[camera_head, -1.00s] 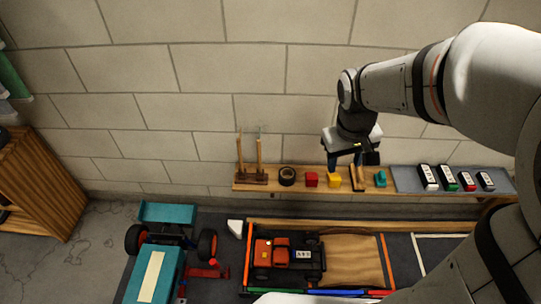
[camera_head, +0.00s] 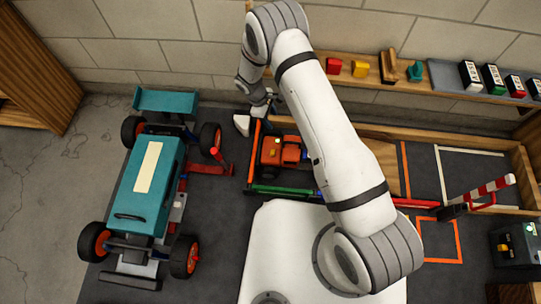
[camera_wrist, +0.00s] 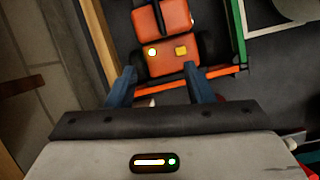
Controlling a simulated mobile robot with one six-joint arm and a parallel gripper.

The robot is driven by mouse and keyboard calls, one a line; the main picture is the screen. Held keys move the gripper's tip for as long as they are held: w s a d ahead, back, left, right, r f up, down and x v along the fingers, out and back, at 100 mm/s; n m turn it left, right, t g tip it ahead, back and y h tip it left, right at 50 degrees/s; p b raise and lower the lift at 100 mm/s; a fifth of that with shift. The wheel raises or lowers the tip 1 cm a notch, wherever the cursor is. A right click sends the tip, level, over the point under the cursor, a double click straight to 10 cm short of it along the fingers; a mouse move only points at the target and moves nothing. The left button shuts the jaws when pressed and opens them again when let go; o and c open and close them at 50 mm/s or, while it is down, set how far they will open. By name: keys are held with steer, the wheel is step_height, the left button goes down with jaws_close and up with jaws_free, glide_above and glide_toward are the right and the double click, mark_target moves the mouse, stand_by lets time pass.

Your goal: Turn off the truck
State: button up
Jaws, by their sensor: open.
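The orange truck (camera_head: 280,151) stands in a low walled bay; my arm hides its right part in the head view. In the wrist view the truck (camera_wrist: 165,22) is straight ahead of my gripper. Its near face carries a round glowing pale-yellow button (camera_wrist: 152,52) on the left and a square dull-yellow one (camera_wrist: 181,51) on the right. My gripper (camera_wrist: 159,82) is open and empty, its two blue fingers apart, just short of the truck near the bay's orange edge strip. In the head view my gripper (camera_head: 264,108) is at the truck's back left, partly hidden.
A large teal buggy (camera_head: 146,185) with orange wheels stands to the left. A wooden shelf (camera_head: 310,75) along the wall holds coloured blocks and several labelled packs. A red-and-white barrier (camera_head: 485,191) stands at the right.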

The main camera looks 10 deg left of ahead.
mark_target(272, 152)
steer(key=s+f+b, duration=0.1)
steer(key=f, duration=0.6)
steer(key=s+f+n+b, duration=0.1)
steer(key=f+b, duration=0.1)
steer(key=f, duration=0.4)
steer(key=s+d+f+n+b, duration=0.1)
steer(key=f, duration=0.6)
steer(key=shift+s+f+b, duration=0.2)
steer(key=shift+f+b, duration=0.1)
steer(key=shift+b, duration=0.1)
jaws_close()
